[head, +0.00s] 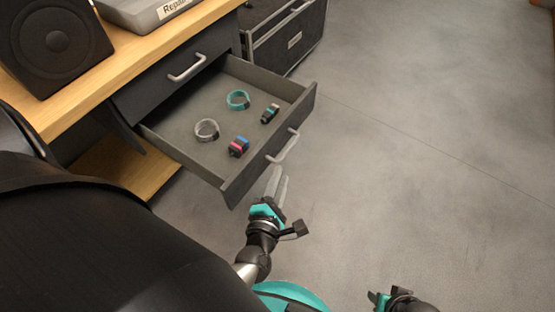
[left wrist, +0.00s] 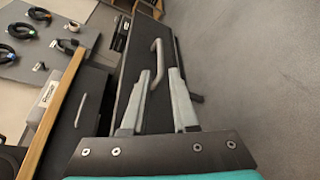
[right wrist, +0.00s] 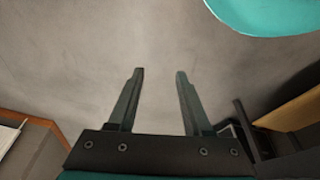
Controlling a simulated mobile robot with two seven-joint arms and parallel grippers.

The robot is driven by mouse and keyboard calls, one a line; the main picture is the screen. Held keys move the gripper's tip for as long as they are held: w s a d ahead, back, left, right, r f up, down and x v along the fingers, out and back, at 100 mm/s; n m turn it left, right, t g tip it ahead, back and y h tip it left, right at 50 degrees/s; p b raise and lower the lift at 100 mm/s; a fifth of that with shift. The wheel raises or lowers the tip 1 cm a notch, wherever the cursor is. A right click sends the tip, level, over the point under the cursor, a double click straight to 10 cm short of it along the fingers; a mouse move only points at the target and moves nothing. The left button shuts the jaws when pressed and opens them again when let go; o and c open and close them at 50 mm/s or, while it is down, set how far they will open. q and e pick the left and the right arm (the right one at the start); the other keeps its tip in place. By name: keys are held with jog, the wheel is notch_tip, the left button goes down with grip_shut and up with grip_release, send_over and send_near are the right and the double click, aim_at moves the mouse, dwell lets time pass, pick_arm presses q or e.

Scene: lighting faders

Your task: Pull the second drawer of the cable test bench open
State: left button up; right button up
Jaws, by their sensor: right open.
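The second drawer (head: 233,180) of the bench stands pulled out below the shut top drawer (head: 165,90). Its silver handle (head: 283,148) is on the dark front and also shows in the left wrist view (left wrist: 156,62). My left gripper (head: 279,182) is just in front of that handle. In the left wrist view its fingers (left wrist: 162,74) are apart, with the handle by the left fingertip; I cannot tell if they touch. My right gripper (head: 383,299) shows only partly at the bottom of the head view. Its fingers (right wrist: 158,74) are apart and empty.
Coiled bands, one teal (head: 238,100) and one grey (head: 207,130), and two small bundles lie in the open drawer. A speaker (head: 55,42) and a grey box (head: 150,12) stand on the wooden top. A dark case (head: 290,38) stands behind the drawer. The floor at right is clear.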

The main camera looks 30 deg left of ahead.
pick_arm(q)
jog(key=shift+v, duration=1.05)
pick_arm(e)
jog(key=shift+s+f, duration=0.25)
jog(key=shift+f, duration=0.25)
pick_arm(q)
jog(key=s+d+f+m+g+h+p, duration=0.1)
jog(key=s+f+m+g+h+p, duration=0.25)
jog(key=f+m, duration=0.45)
jog(key=s+d+f+m+g+h+p, duration=0.2)
jog(key=s+f+m, duration=0.3)
jog(key=m, duration=0.5)
jog(key=s+a+f+m+g+y+p, duration=0.1)
jog(key=s+a+f+m+g, duration=0.2)
jog(key=s+m, duration=0.3)
jog(key=s+a+f+m+g+y+p, duration=0.1)
jog(key=s+a+f+m+g+p, duration=0.1)
jog(key=s+a+f+m+g, duration=0.2)
jog(key=s+a+m, duration=0.1)
jog(key=s+a, duration=0.1)
jog(key=shift+s+a+m+p, duration=0.3)
jog(key=shift+s+m, duration=0.1)
pick_arm(e)
jog(key=s+d+f+h, duration=0.1)
jog(key=s+d+f, duration=0.6)
jog(key=s, duration=0.5)
notch_tip(320, 180, down, 3)
jog(key=shift+d+r+g, duration=0.1)
jog(key=shift+d+g, duration=0.2)
jog(key=shift+d, duration=0.1)
